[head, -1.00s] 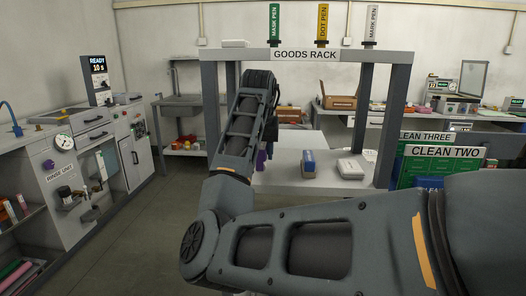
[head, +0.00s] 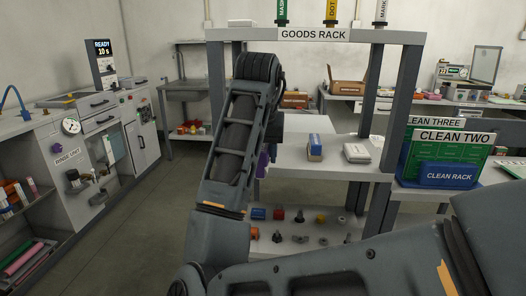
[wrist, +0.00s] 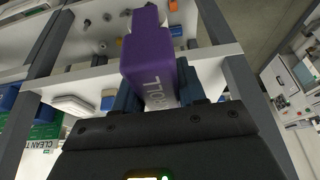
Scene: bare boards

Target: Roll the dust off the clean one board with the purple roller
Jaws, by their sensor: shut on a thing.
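In the head view my arm hides most of the gripper, and only a purple sliver of the roller (head: 262,163) shows beside the goods rack shelf. The roller is held in the air in front of the rack. No board labelled clean one can be made out.
A blue clean rack (head: 447,175) is at right. The rinse counter (head: 75,140) lines the left; open floor (head: 130,225) lies between.

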